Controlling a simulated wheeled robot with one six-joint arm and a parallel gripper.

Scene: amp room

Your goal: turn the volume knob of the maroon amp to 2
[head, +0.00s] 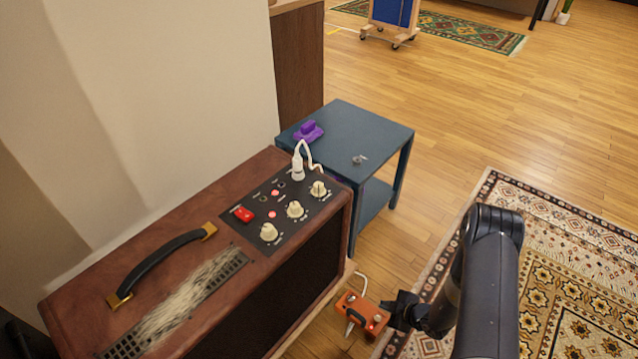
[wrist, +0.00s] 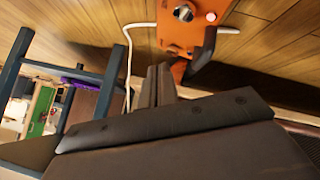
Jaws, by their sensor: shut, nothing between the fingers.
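The maroon amp (head: 170,228) stands at the lower left in the head view. Its dark control panel has three cream knobs in a row: one near the back (head: 318,189), a middle one (head: 295,209) and a front one (head: 269,232). Their labels are too small to read, so I cannot tell which is the volume knob or its setting. My gripper (head: 392,309) is shut and empty, low to the right of the amp and well away from the knobs. In the wrist view its fingers (wrist: 160,80) point toward an orange box; the amp's knobs are not seen there.
The orange box (head: 362,314) with knobs and a cable sits low beside the amp, close to my fingertips. It also shows in the wrist view (wrist: 187,33). A white plug (head: 298,168) stands on the panel near the back knob. A blue side table (head: 372,128) is behind.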

